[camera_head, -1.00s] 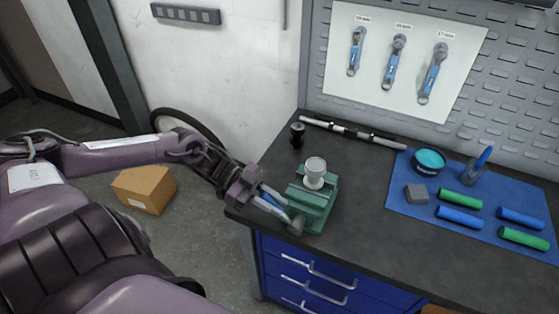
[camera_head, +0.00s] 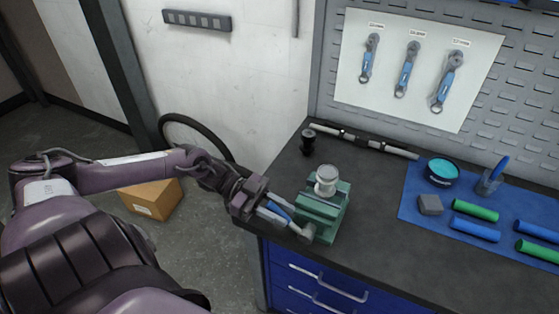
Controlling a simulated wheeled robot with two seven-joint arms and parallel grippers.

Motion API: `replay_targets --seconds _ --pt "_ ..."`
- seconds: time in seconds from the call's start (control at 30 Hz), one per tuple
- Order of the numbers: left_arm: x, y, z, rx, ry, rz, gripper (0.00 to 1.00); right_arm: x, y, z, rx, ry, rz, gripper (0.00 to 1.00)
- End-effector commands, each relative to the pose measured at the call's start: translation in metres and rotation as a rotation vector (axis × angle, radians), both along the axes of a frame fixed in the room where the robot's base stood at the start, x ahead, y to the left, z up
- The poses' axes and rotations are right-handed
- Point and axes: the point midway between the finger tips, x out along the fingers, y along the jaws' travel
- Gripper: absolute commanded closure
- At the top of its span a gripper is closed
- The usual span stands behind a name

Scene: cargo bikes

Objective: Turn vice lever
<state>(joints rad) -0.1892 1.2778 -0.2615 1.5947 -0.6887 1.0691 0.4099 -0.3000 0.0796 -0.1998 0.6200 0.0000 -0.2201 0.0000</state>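The green vice (camera_head: 326,212) stands on the left front part of the dark workbench. A pale round cylindrical part (camera_head: 326,178) sits upright at the top of its jaws. The grey end of the vice's screw (camera_head: 307,233) shows at the front left side of the vice. My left gripper (camera_head: 284,223) reaches in from the left, with its fingers at this screw end. The lever itself is hidden or too small to make out. I cannot tell whether the fingers are closed on it. My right gripper is not in view.
A black cylinder (camera_head: 308,142) and a long metal bar (camera_head: 362,141) lie behind the vice. A blue mat (camera_head: 418,201) with a teal tin (camera_head: 442,171) and grips lies to the right. Wrenches hang on a white board (camera_head: 353,58). A cardboard box (camera_head: 152,198) is on the floor.

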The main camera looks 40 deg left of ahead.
Motion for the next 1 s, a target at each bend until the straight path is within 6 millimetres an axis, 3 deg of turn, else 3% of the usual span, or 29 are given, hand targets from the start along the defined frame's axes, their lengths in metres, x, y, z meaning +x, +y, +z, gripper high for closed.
replay_targets --seconds 0.1,0.43,0.8,1.0 --pt "0.000 0.000 0.000 0.000 0.002 -0.001 0.59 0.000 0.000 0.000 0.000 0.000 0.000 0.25" --pt "-0.002 0.005 0.000 0.002 0.006 -0.001 0.59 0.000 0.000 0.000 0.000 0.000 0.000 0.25" --pt "-0.015 0.061 0.008 0.003 0.006 0.000 0.59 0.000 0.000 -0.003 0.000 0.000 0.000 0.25" --pt "-0.019 0.075 0.011 0.001 0.004 0.000 0.59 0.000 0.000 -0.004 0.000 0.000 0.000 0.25"
